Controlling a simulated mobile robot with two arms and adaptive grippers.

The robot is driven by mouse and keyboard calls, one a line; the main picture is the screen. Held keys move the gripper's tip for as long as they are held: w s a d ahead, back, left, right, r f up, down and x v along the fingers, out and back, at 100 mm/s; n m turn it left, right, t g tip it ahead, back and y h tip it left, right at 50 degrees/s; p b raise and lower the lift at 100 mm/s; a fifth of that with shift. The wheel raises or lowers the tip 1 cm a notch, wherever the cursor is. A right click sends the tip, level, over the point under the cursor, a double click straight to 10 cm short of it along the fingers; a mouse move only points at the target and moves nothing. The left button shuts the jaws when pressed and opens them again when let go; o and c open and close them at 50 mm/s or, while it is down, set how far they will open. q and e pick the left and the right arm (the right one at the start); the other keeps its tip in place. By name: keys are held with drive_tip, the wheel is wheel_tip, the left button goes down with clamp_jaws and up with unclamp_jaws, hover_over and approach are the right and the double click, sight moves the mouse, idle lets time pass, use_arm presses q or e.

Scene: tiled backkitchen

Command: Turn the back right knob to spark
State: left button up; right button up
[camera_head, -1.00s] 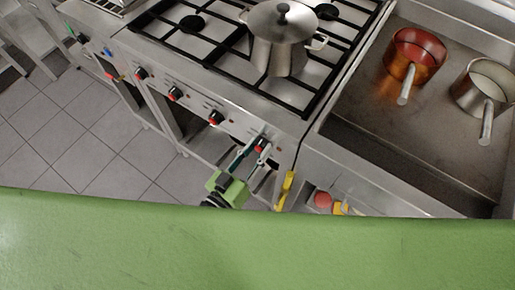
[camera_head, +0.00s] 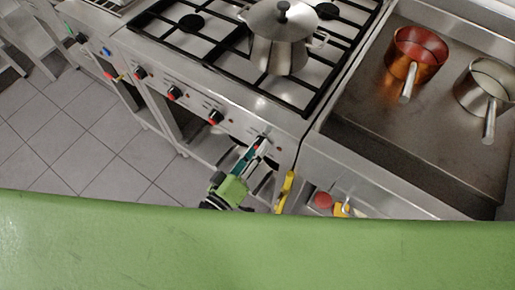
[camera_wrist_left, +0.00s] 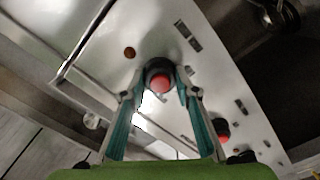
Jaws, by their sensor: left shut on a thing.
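The stove's front panel (camera_head: 190,92) carries a row of black knobs with red faces. My left gripper (camera_head: 257,147) is at the rightmost knob of this row, which its fingers largely hide in the head view. In the left wrist view that knob (camera_wrist_left: 160,83) sits between the two teal-padded fingertips of my left gripper (camera_wrist_left: 160,88), which are shut on it from both sides. Which mark the knob points to cannot be made out. Another knob (camera_wrist_left: 222,130) shows to the right there. My right gripper is not in view.
A lidded steel pot (camera_head: 280,50) stands on the black burner grates. A copper pan (camera_head: 425,68) and a steel pan (camera_head: 475,100) sit in the pan surface at right. A yellow handle (camera_head: 285,190) is close to the right of my left gripper. Tiled floor lies left.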

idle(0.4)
use_arm(q)
drive_tip(key=o, duration=1.1)
drive_tip(key=v, duration=1.2)
